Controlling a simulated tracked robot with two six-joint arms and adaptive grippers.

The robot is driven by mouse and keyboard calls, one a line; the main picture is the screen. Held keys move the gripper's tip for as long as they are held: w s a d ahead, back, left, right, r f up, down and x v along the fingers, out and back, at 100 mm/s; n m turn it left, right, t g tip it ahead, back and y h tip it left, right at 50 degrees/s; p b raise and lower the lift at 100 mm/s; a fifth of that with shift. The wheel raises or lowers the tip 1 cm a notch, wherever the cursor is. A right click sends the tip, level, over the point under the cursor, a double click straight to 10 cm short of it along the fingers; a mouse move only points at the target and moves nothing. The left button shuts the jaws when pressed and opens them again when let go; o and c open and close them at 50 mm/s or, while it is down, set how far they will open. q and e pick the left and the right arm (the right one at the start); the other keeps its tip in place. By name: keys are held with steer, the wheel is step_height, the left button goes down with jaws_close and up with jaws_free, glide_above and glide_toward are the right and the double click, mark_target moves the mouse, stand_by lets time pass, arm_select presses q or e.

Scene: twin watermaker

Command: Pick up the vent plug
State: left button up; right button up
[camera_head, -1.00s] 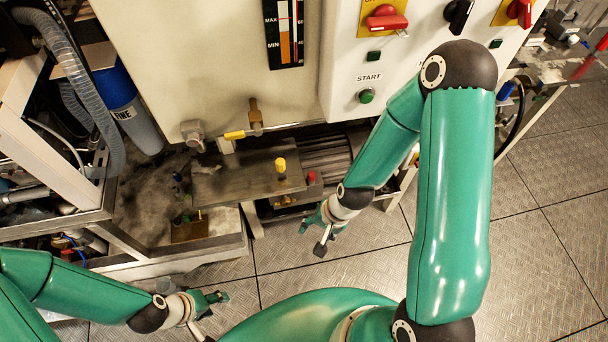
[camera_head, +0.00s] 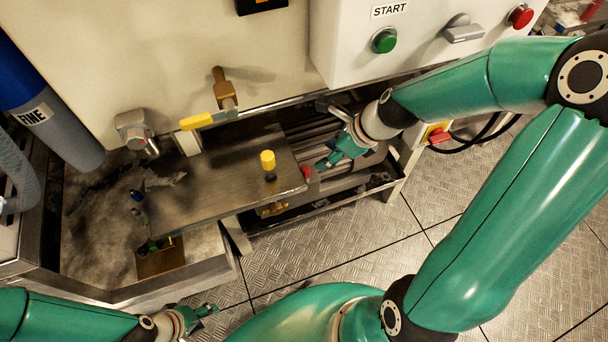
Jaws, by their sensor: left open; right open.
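A yellow-capped plug (camera_head: 268,161) stands upright on a flat metal plate (camera_head: 215,190). A small red plug (camera_head: 306,173) shows just past the plate's right end. I cannot tell by look which of them is the vent plug. My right gripper (camera_head: 329,161) is open and empty, its fingertips close to the right of the red plug and pointing left towards it. I cannot tell whether they touch it. My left gripper (camera_head: 204,312) is open and empty, low over the floor at the bottom of the picture, well apart from both plugs.
A white cabinet with a green START button (camera_head: 384,41) overhangs behind the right gripper. A blue and grey filter housing (camera_head: 55,115) stands at left. The metal floor (camera_head: 340,235) in front is clear.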

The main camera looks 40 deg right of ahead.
mark_target(308, 169)
steer(key=b+x, duration=0.2)
steer(key=x, duration=0.3)
steer(key=shift+w+a+f, duration=0.1)
steer(key=shift+a+f, duration=0.1)
steer(key=shift+f, duration=0.05)
steer(key=b+x, duration=0.2)
steer(key=x, duration=0.1)
steer(key=b+x, duration=0.1)
steer(key=x, duration=0.1)
steer(key=shift+s+a+f+b, duration=0.1)
steer(key=shift+s+f+b, duration=0.05)
steer(key=shift+s+b, duration=0.15)
steer(key=c, duration=0.9)
